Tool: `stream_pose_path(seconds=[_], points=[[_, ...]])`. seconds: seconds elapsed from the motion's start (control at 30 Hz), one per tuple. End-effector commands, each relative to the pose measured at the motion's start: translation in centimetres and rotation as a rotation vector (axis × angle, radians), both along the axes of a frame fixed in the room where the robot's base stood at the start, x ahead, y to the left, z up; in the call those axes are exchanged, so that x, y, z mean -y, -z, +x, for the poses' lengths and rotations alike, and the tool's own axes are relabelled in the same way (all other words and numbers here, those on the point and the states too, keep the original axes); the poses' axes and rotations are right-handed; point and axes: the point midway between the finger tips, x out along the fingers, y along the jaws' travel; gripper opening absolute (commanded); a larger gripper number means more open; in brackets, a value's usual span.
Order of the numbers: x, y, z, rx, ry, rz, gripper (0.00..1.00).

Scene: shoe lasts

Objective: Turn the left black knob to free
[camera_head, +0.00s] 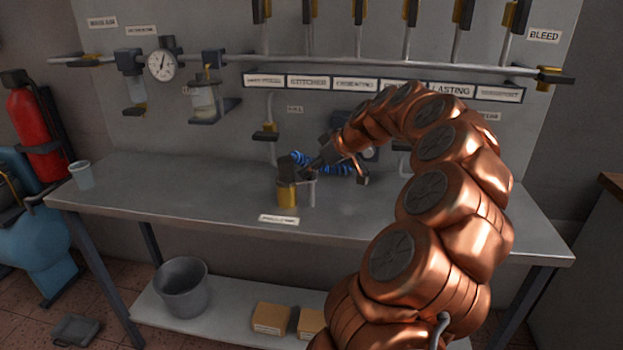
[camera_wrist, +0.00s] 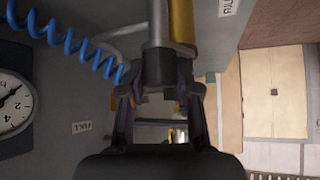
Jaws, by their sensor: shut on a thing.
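A brass fitting (camera_head: 287,196) with a black knob (camera_head: 287,171) on top stands on the metal bench, left of my arm. My gripper (camera_head: 306,172) reaches down to it from the right. In the wrist view, the gripper's two dark fingers (camera_wrist: 161,112) sit on either side of a dark piece (camera_wrist: 159,68) at the end of a grey cylinder, which I take to be the knob. My gripper is shut on it. Brass shows just behind it in the wrist view. The knob's exact turn angle cannot be told. My arm hides part of the bench to the right.
A blue coiled hose (camera_head: 335,167) runs close behind the gripper. A dark-cased gauge (camera_wrist: 12,102) is beside it. A label plate (camera_head: 279,219) lies at the bench's front edge. A cup (camera_head: 81,174) stands at the left end.

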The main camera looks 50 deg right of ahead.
Motion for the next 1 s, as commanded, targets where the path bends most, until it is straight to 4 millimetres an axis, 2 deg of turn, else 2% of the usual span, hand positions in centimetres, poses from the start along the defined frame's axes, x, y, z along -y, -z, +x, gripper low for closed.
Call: stream_pose_path(seconds=[0.07, 1.0], points=[[0.04, 0.40, 0.15, 0.001, -0.037, -0.002, 0.00], [0.01, -0.42, 0.13, -0.005, -0.513, 0.002, 0.00]])
